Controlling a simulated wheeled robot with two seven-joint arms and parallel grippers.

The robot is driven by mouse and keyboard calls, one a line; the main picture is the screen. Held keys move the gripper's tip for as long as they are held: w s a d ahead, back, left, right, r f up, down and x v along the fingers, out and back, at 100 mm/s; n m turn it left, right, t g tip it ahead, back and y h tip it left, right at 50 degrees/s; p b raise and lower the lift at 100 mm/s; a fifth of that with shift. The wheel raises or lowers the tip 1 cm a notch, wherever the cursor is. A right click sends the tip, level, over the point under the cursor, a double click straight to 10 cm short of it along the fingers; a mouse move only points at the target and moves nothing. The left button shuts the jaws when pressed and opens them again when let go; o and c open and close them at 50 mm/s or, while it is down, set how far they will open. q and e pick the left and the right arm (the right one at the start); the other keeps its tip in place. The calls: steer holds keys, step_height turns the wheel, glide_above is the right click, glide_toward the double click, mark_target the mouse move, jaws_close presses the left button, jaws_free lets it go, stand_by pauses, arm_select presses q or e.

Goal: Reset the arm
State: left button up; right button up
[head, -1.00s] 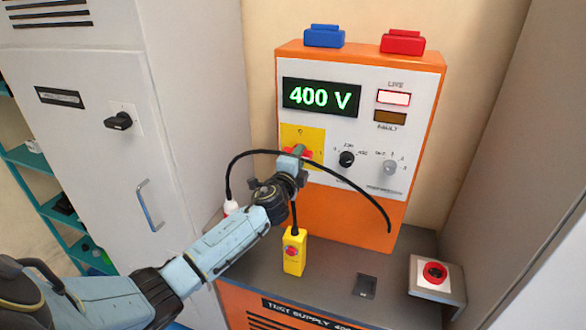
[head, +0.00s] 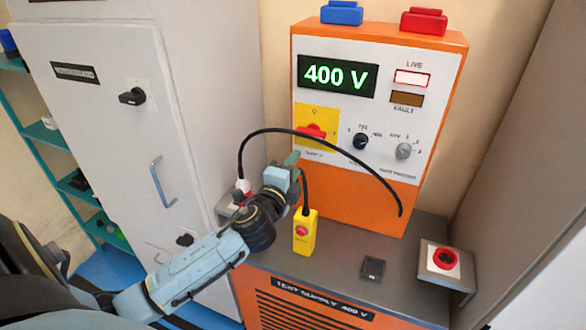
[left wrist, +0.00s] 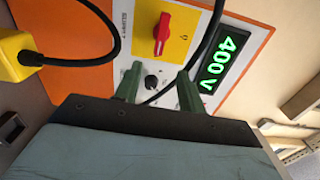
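My left gripper (head: 291,160) is in front of the orange test supply (head: 350,195), below its red rotary switch (head: 313,131), and apart from it. In the left wrist view its two green fingers (left wrist: 158,88) stand apart with nothing between them. The red switch on its yellow plate shows uncovered there (left wrist: 162,34). The display (head: 337,76) reads 400 V, and the LIVE lamp (head: 412,78) is lit pale with a red rim. The FAULT lamp (head: 406,98) looks dull amber. My right gripper is not in view.
A black cable arcs in front of the supply panel, close to my left gripper. A yellow box with a red button (head: 304,233) stands on the bench. A red emergency button (head: 446,259) is at right. A grey cabinet (head: 190,60) stands at left.

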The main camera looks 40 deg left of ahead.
arm_select(q)
steer(key=shift+f, duration=0.1)
stand_by(0.4)
steer(key=s+d+f+n+g, duration=0.3)
steer(key=s+f+n+g, duration=0.15)
steer(key=s+f, duration=0.2)
steer(key=s+d+f+n+g, duration=0.2)
steer(key=s+f+n+g, duration=0.25)
steer(key=s, duration=0.35)
steer(key=s+d+f+n+g+h, duration=0.2)
steer(key=s+d+g, duration=0.15)
steer(key=s, duration=0.35)
steer(key=s+d+f+n+g+h, duration=0.25)
steer(key=s+d, duration=0.25)
steer(key=s, duration=0.3)
steer(key=s+a+f+b+x, duration=0.1)
steer(key=s+b+x, duration=0.2)
steer(key=x, duration=1.1)
steer(key=s+b+x, duration=0.3)
steer(key=x, duration=1.1)
steer(key=s+a+f+b, duration=0.2)
steer(key=s+f, duration=0.7)
steer(key=f, duration=0.1)
steer(key=s+a+f+g+b, duration=0.1)
steer(key=s+a+f+b, duration=0.1)
steer(key=s+f, duration=0.7)
step_height(320, 180, down, 2)
steer(key=shift+f+g+b, duration=0.2)
steer(key=shift+g+b, duration=0.1)
steer(key=shift+b, duration=0.05)
